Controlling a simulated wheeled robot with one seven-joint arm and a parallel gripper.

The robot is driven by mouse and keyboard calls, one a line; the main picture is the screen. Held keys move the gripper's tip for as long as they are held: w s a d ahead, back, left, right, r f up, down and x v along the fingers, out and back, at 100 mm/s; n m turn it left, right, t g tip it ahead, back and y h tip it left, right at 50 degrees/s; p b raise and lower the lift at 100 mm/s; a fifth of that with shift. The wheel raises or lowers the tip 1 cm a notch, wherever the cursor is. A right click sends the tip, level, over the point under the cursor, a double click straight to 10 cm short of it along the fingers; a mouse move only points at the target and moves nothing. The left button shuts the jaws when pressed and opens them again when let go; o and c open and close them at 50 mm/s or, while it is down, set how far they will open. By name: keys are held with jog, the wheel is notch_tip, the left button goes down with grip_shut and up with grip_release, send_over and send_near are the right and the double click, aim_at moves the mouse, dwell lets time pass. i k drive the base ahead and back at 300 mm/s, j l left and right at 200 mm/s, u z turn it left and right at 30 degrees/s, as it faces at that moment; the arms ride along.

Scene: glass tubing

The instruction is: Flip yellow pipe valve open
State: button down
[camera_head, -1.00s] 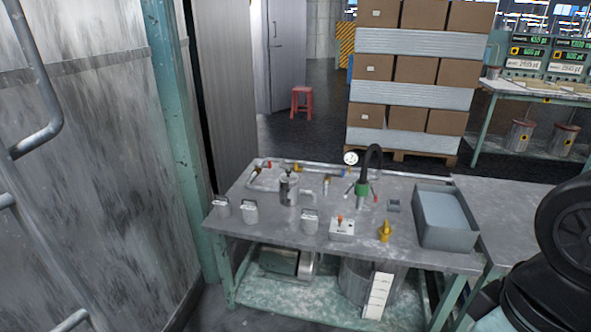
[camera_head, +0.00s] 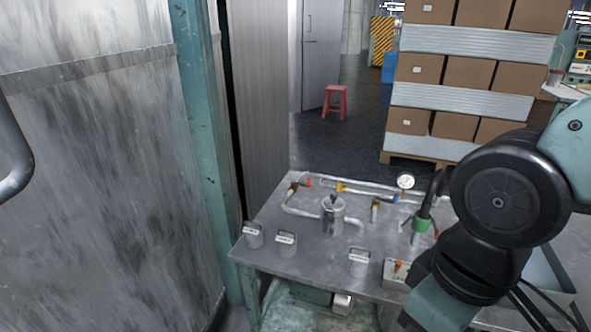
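The pipe valve with a yellow handle (camera_head: 341,187) sits on the thin grey tubing at the back of the metal table (camera_head: 285,262). It is small here, and I cannot tell whether it is open or closed. A red-handled valve (camera_head: 306,182) is to its left and a blue one (camera_head: 392,200) to its right.
A lidded metal canister (camera_head: 333,217) stands in front of the tubing. My arm hides the table's right part.

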aim_at(340, 183)
jog(key=i+u, duration=0.3)
jog(key=i, duration=0.15)
jog(key=i+l+u, duration=0.25)
jog(key=i, duration=0.15)
jog(key=j, duration=0.1)
